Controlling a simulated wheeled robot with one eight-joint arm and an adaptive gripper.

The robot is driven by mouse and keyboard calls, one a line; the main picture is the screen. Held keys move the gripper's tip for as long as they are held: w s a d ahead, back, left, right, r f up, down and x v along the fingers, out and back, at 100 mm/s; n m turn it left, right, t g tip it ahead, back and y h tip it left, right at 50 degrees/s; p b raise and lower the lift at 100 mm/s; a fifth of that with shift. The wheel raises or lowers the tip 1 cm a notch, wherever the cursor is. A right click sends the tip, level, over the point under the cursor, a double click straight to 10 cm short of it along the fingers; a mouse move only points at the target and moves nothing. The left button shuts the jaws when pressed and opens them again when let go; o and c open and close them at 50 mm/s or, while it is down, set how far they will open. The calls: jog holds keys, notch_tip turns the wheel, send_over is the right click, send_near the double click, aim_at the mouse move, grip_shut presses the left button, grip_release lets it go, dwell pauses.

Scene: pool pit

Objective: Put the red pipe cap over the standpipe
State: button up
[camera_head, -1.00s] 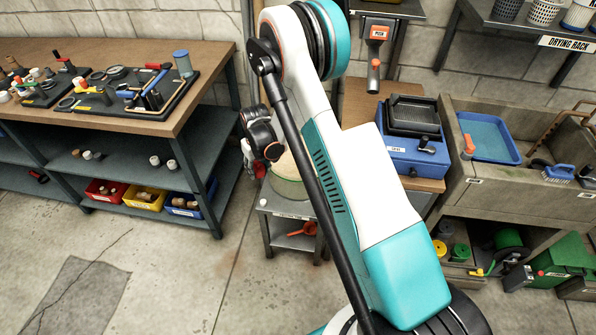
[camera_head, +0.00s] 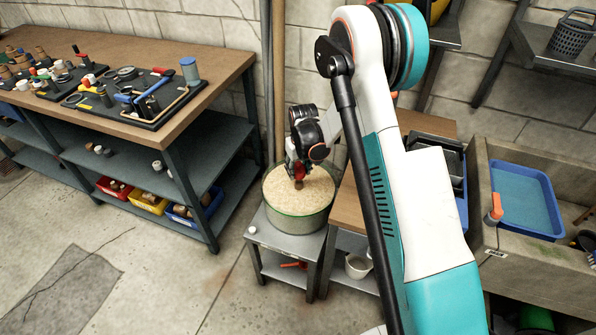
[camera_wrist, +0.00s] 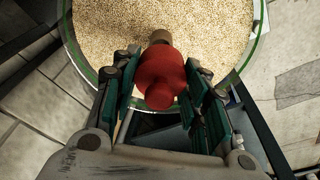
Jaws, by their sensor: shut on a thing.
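The red pipe cap (camera_wrist: 160,72) is between the fingers of my gripper (camera_wrist: 163,80) in the wrist view, and the gripper is shut on it. In the head view the red cap (camera_head: 298,170) shows small under my gripper (camera_head: 297,168), over a round tub of pale grains. A short brown cylinder (camera_wrist: 160,37) shows just beyond the cap's far end; it also shows below the cap in the head view (camera_head: 299,185). I cannot tell whether it is the standpipe or part of what I hold, nor whether it touches the grains.
The green-rimmed tub (camera_head: 300,225) stands on a small grey stand (camera_head: 285,240). A workbench (camera_head: 215,65) with tool boards is at left; a cabinet (camera_head: 345,215) is right of the tub. A stone sink (camera_head: 490,160) with a blue tray (camera_head: 525,200) is at far right. Floor at front left is clear.

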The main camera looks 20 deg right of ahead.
aim_at(299, 182)
jog(key=shift+w+d+f, duration=0.1)
jog(key=shift+f, duration=0.05)
jog(key=shift+f+b, duration=1.35)
jog(key=shift+f, duration=1.35)
jog(key=shift+f, duration=0.55)
jog(key=o, duration=0.7)
jog(key=shift+s+d+r+p, duration=0.1)
jog(key=shift+s+r+p, duration=0.2)
jog(key=shift+r+p, duration=1.05)
jog(key=shift+s+a+r+p, duration=0.1)
jog(key=shift+s+r+p, duration=0.25)
jog(key=shift+r, duration=1.95)
jog(key=shift+s+d+r+p, duration=0.15)
jog(key=shift+r+p, duration=0.75)
jog(key=shift+r, duration=0.9)
jog(key=shift+s, duration=0.1)
